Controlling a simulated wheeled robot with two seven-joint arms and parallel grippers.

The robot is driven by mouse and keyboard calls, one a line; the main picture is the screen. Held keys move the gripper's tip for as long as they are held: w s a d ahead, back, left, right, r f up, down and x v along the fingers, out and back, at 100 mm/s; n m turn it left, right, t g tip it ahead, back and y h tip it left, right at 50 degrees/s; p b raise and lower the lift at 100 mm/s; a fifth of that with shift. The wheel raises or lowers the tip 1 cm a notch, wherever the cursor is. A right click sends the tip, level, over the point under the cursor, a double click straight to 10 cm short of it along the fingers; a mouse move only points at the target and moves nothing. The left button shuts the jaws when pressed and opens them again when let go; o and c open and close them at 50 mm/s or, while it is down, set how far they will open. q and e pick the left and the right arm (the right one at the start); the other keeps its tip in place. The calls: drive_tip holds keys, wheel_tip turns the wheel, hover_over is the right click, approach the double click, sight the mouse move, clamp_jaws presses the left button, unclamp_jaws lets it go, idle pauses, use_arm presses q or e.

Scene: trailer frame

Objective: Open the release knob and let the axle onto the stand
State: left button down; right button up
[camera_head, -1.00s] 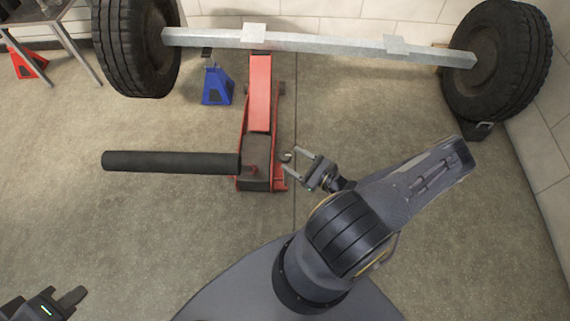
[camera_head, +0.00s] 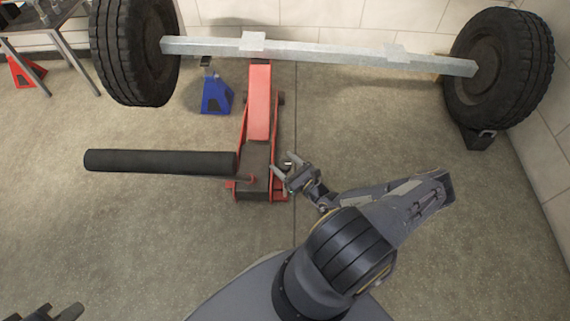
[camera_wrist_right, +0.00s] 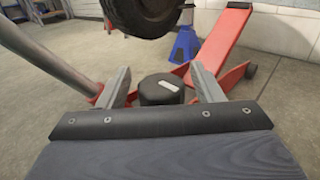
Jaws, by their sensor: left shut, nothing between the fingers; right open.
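The red floor jack (camera_head: 260,105) stands under the grey axle (camera_head: 320,50), with its black handle (camera_head: 160,162) pointing left. The release knob (camera_wrist_right: 161,89) is a black round knob with a white mark, at the jack's rear right side. It also shows small in the head view (camera_head: 288,163), partly hidden by the gripper. My right gripper (camera_head: 281,170) is open, its fingers on either side of the knob in the wrist view (camera_wrist_right: 163,88). The blue stand (camera_head: 216,93) is upright below the axle's left part. My left gripper (camera_head: 58,313) is shut and empty at the bottom left edge, mostly cut off.
Wheels sit at the axle's ends, left (camera_head: 137,50) and right (camera_head: 498,70). A black chock (camera_head: 480,138) lies by the right wheel. A red stand (camera_head: 25,70) is under a table at the far left.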

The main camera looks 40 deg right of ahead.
drive_tip(key=c, duration=0.9)
drive_tip(key=shift+c, duration=0.2)
